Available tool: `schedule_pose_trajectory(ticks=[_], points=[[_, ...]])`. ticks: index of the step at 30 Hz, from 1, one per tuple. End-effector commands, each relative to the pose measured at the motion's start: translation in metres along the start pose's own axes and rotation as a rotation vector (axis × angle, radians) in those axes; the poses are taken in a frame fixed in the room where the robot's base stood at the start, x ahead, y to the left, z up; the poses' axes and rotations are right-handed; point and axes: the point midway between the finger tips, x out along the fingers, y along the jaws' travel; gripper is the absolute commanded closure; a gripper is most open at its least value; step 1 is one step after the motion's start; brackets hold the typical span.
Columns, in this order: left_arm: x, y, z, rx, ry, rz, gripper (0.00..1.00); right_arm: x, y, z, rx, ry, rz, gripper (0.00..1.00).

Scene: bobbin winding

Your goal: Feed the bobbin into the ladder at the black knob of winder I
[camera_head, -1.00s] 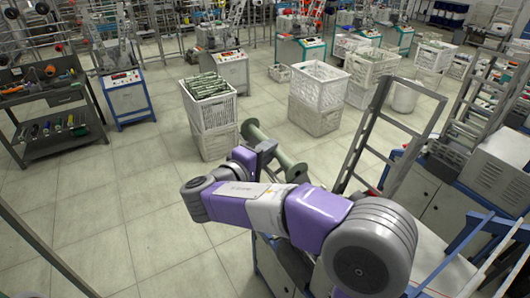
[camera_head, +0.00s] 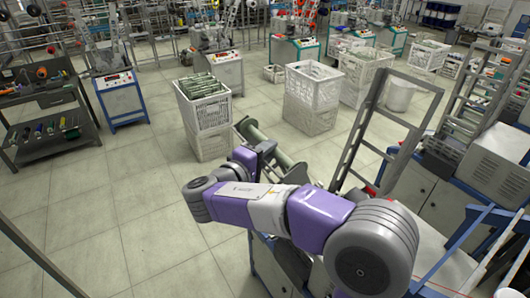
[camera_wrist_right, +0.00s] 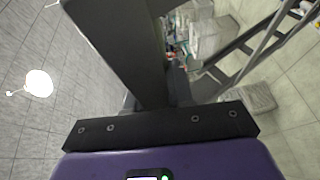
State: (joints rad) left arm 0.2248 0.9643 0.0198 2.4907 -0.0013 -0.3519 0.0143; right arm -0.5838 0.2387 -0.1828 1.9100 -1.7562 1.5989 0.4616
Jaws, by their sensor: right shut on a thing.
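My right gripper (camera_head: 264,150) is shut on a grey-green bobbin (camera_head: 282,160), which it holds across its jaws in the air. One flange shows at the upper left and the other at the lower right, near my purple forearm. A grey metal ladder (camera_head: 350,154) stands tilted just right of the bobbin, apart from it, at the near winder. I cannot make out the black knob. In the right wrist view a dark gripper finger (camera_wrist_right: 122,50) fills the upper middle, and the bobbin cannot be made out. My left gripper is not in view.
White crates (camera_head: 212,128) with bobbins stand beyond the gripper, and more white crates (camera_head: 312,105) stand behind the ladder. A second ladder (camera_head: 467,112) and a grey machine box (camera_head: 497,158) are at the right. A dark tool cart (camera_head: 55,145) is at the left.

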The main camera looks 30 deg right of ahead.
Motion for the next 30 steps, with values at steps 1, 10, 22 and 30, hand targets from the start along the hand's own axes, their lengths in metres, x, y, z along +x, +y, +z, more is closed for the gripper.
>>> schedule_pose_trajectory(ticks=[1,10,22,30], points=[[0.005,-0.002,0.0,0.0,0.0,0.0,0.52,0.002,-0.005,0.001,0.0,-0.001,0.0,1.0],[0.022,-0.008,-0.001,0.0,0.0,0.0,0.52,0.01,-0.021,0.005,0.0,-0.002,0.0,1.0],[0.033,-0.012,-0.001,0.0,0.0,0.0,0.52,0.017,-0.032,0.007,0.0,-0.001,0.0,1.0],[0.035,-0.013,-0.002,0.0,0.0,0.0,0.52,0.017,-0.033,0.007,0.0,-0.001,0.0,1.0]])
